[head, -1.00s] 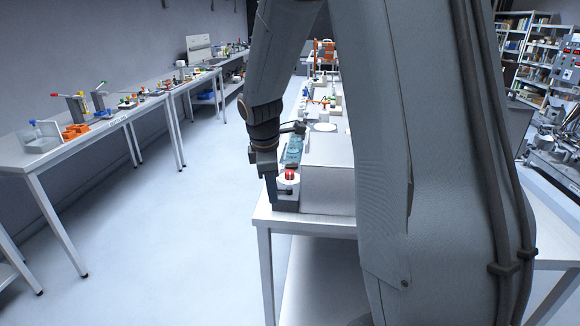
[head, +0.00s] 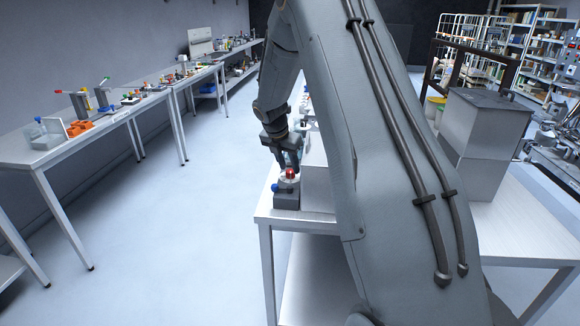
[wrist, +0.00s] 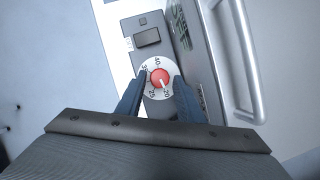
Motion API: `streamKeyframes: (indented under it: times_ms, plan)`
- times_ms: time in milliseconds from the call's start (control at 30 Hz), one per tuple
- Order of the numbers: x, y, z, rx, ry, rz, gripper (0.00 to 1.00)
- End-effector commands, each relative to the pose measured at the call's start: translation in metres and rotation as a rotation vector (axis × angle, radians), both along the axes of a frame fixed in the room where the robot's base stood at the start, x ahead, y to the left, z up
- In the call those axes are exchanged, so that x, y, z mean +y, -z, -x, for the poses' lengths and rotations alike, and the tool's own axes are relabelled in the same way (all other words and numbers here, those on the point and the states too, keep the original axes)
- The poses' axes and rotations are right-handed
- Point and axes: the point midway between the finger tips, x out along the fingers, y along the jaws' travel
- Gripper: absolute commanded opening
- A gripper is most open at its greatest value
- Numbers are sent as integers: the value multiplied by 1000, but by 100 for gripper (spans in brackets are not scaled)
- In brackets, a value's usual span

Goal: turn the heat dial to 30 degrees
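The heat dial has a red knob (wrist: 160,77) on a white numbered disc (wrist: 152,64); it also shows in the head view as a red knob (head: 291,173) on a grey unit at the bench corner. A pale mark on the knob points to the lower right in the wrist view, near the 20. The 40 is at the top, the 25 at the lower left. My gripper (wrist: 160,86) is open, with one finger on each side of the dial. In the head view my gripper (head: 289,160) is just above the dial. I cannot tell whether the fingers touch it.
A dark button panel (wrist: 147,37) sits beyond the dial. A grey box with a long handle (wrist: 243,60) stands close on the right in the wrist view. A side bench (head: 60,151) with lab items stands at the left, with clear floor between.

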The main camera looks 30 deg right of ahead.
Motion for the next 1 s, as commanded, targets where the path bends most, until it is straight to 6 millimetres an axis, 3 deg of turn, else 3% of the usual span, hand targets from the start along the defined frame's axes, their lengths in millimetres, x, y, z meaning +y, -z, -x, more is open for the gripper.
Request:
streamKeyframes:
  times_ms: [200,500,567,700,1000]
  plan:
    - [-6,16,-3,0,3,-1,34]
    - [-7,18,-4,-2,2,-1,34]
    - [-6,18,-4,-2,2,-1,27]
    - [-6,18,-4,-1,3,-1,4]
    - [-6,18,-4,0,35,0,4]
